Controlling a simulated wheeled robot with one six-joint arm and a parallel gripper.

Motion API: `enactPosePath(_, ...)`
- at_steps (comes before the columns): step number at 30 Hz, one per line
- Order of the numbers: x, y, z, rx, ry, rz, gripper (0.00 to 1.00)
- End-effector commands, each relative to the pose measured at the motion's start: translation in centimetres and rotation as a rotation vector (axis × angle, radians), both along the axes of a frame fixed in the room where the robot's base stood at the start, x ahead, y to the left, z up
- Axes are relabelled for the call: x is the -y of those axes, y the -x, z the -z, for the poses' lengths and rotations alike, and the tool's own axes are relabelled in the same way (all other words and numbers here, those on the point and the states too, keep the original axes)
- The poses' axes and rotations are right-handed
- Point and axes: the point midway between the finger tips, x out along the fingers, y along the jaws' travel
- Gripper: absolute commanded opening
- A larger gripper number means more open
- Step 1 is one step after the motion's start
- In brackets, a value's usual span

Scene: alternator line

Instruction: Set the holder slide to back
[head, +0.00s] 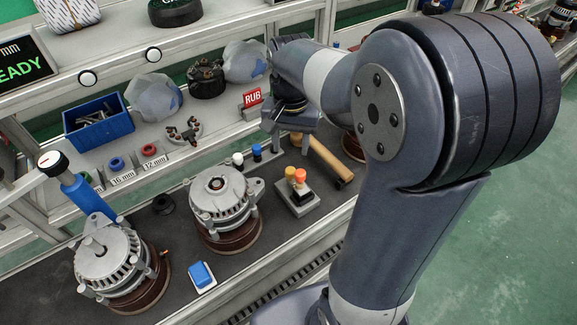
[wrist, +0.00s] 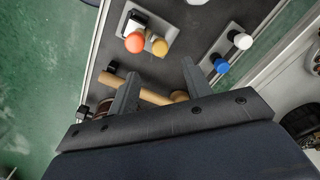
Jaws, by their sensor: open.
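No label shows which fixture is the holder slide. A small grey plate (head: 299,208) carries an orange knob and a yellow knob; it also shows in the wrist view (wrist: 157,22). Another small plate with a white knob (head: 238,158) and a blue knob (head: 256,149) stands to its left. In the wrist view the white knob (wrist: 243,41) and blue knob (wrist: 222,66) are at upper right. My gripper (wrist: 160,70) is open and empty, above a wooden rod (wrist: 150,96) that passes between its fingers in the picture. In the head view my arm partly hides the gripper.
Two alternators (head: 220,200) (head: 108,258) stand on brown round bases along the dark line. A blue button block (head: 202,276) sits at its front edge. The wooden rod (head: 327,160) lies beside the grey plate. A shelf behind holds a blue bin (head: 98,123) and wrapped parts.

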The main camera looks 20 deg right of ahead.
Motion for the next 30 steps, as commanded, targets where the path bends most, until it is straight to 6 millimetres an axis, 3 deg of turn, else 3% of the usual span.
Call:
enactPosePath(6, 0.0, 0.1, 4.5, -0.005, 0.000, -0.001, 0.47)
enactPosePath(13, 0.0, 0.1, 7.8, -0.003, 0.000, -0.001, 0.47)
enactPosePath(26, 0.0, 0.1, 8.7, 0.000, -0.001, -0.001, 0.47)
enactPosePath(30, 0.0, 0.1, 8.7, 0.000, -0.001, -0.001, 0.35)
